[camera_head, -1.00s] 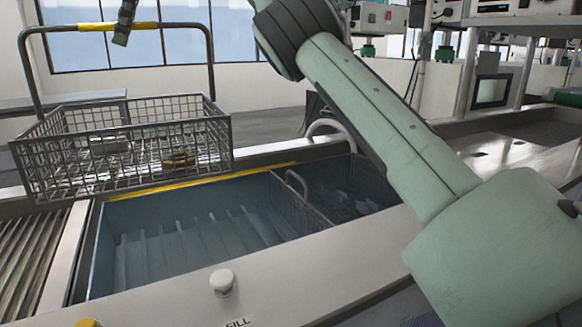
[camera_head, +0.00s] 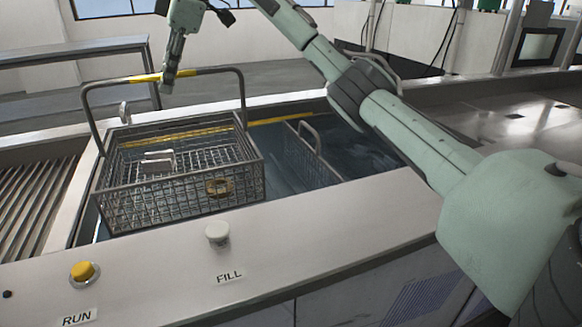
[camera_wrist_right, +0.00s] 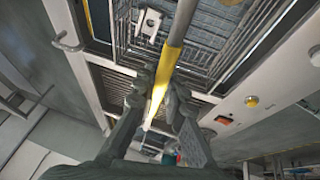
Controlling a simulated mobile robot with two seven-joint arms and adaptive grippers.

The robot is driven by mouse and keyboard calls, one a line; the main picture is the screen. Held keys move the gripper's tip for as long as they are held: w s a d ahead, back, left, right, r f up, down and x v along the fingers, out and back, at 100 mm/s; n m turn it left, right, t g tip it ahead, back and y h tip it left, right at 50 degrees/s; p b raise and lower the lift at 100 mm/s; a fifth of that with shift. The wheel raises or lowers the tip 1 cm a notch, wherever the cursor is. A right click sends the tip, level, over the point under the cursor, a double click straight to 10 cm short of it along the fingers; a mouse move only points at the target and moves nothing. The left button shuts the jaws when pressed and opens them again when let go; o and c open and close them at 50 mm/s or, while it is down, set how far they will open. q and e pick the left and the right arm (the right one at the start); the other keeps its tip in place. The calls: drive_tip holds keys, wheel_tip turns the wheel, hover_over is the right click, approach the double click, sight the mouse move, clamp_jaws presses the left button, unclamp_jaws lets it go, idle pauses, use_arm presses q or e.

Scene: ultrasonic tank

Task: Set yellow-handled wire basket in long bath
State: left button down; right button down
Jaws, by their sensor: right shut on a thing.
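The wire basket (camera_head: 178,204) hangs level over or within the left part of the long bath (camera_head: 283,165). Its lower edge meets the bath's near rim in the head view, so I cannot tell whether it touches the bottom. A pale block (camera_head: 158,162) and a brass-coloured ring (camera_head: 219,187) lie in it. Its arched handle with yellow grip (camera_head: 190,72) stands upright. My right gripper (camera_head: 168,84) is shut on the yellow grip; it also shows in the wrist view (camera_wrist_right: 158,92), with the basket beyond. My left gripper is not in view.
A mesh divider with a looped handle (camera_head: 309,140) stands in the bath to the right of the basket. A white knob (camera_head: 217,234) and a yellow RUN button (camera_head: 83,271) sit on the front ledge. A ribbed drain surface (camera_head: 32,200) lies left.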

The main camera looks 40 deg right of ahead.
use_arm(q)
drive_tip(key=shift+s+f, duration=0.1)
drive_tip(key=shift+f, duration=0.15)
use_arm(e)
wheel_tip(320, 180, down, 12)
drive_tip(key=shift+s, duration=0.35)
drive_tip(key=c, duration=2)
unclamp_jaws()
drive_tip(key=shift+a+f, duration=0.1)
drive_tip(key=shift+f, duration=0.1)
drive_tip(key=o, duration=0.4)
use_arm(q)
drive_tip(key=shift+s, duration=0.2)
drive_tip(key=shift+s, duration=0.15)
